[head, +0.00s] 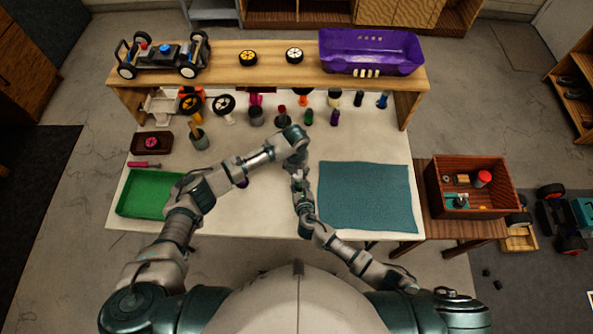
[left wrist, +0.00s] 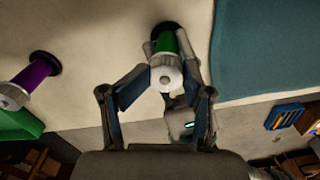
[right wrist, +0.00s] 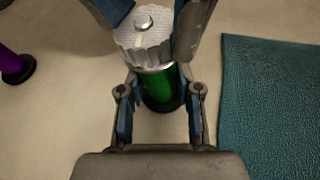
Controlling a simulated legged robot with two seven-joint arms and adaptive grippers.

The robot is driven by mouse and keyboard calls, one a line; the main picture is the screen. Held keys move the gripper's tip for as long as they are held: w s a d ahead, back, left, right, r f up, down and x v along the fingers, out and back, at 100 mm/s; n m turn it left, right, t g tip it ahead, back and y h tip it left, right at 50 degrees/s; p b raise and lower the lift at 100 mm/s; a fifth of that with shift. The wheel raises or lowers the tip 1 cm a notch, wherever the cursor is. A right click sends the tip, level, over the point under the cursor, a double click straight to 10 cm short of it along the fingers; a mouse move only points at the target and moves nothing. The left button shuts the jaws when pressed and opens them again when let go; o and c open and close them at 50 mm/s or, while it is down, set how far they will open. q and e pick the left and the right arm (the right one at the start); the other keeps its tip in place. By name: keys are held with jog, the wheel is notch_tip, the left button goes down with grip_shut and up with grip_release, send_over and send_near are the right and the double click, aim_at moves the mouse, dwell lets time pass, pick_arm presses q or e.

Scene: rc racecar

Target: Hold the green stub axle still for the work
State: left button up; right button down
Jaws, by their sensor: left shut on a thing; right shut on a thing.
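The green stub axle (left wrist: 185,42) stands upright on a dark round base on the pale bench top. It has a grey knurled cap (right wrist: 145,45) with a small stud in the middle of its end. My left gripper (left wrist: 166,74) is shut on the cap from above. My right gripper (right wrist: 158,74) is shut around the green body lower down, and the axle's green side shows between its fingers. In the head view my left gripper (head: 298,172) and right hand meet near the mat's left edge and hide the axle.
A purple piece (left wrist: 38,70) on a similar dark base stands to the left. A teal mat (head: 368,195) lies right and a green tray (head: 150,193) left. A wooden shelf (head: 270,60) at the back bears a car chassis (head: 160,58) and a purple body shell (head: 370,50).

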pick_arm(q)
jog(key=m, duration=0.3)
jog(key=a+m, duration=0.1)
jog(key=shift+s+f+m, duration=0.15)
jog(key=shift+f+m, duration=0.25)
jog(key=shift+m, duration=0.5)
jog(key=shift+r+m, duration=0.1)
jog(key=shift+m, duration=0.7)
dwell(0.6)
jog(key=o, duration=0.9)
jog(key=shift+d, duration=0.1)
jog(key=shift+d+r, duration=0.1)
jog(key=shift+d, duration=0.05)
jog(key=shift+r, duration=0.25)
jog(key=r, duration=1.1)
jog(key=shift+w+r, duration=0.2)
